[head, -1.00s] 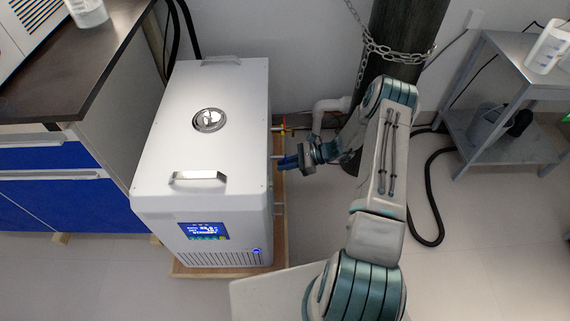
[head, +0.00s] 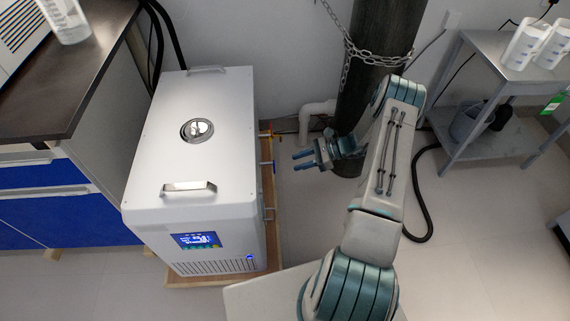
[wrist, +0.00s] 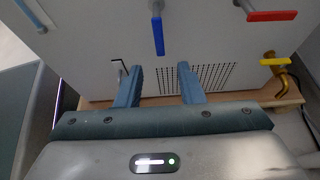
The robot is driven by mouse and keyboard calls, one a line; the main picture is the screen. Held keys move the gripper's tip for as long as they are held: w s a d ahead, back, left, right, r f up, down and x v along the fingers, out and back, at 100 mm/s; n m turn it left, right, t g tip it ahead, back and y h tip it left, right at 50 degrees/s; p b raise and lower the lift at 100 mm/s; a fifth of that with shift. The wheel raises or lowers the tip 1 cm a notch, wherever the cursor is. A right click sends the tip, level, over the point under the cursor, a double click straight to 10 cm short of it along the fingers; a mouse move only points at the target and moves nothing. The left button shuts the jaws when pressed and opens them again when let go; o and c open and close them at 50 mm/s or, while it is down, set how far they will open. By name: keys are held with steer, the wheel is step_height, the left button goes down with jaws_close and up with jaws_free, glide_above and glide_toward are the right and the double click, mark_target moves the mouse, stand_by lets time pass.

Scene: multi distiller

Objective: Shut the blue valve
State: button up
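The blue valve (wrist: 158,36) has a flat blue handle on a grey stem on the side panel of the white machine. In the wrist view the handle points down the picture, towards the gap between my fingers. In the head view the blue valve (head: 267,164) is small at the right side of the white machine (head: 150,145). My gripper (head: 300,160) is open and empty to the right of the valve, apart from it. In the wrist view my gripper (wrist: 160,68) shows two separated fingers, with the handle just above their tips.
A red valve handle (wrist: 272,16) and a yellow valve handle (wrist: 274,61) are to the right of the blue one. A small black-tipped fitting (wrist: 120,67) is at left. A chained dark cylinder (head: 375,70) stands behind my arm. A metal cart (head: 500,90) stands at right.

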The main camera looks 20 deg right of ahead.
steer(key=v, duration=0.3)
steer(key=shift+d+r, duration=0.1)
steer(key=shift+d, duration=0.15)
steer(key=s+a+r+n+g+h+p, duration=0.1)
steer(key=s+a+r+n+h+p, duration=0.2)
steer(key=r, duration=0.9)
steer(key=s+a+r+n+g+h+p, duration=0.2)
steer(key=a+r+n+p, duration=0.3)
steer(key=r, duration=0.7)
steer(key=s+a+r+n+g+h+p, duration=0.1)
steer(key=s+r+n+h+p, duration=0.3)
steer(key=r, duration=0.8)
steer(key=s+a+r+n+t+h+p, duration=0.1)
steer(key=s+r+n+t+h+p, duration=0.1)
steer(key=s+r+n+p, duration=0.2)
steer(key=s+a+r+n+t+h+p, duration=0.2)
steer(key=s+r+p, duration=0.7)
steer(key=r, duration=1.1)
steer(key=s+n, duration=0.2)
steer(key=s, duration=0.1)
steer(key=shift+a+p, duration=0.25)
steer(key=shift+p, duration=0.15)
steer(key=shift+s+r, duration=0.1)
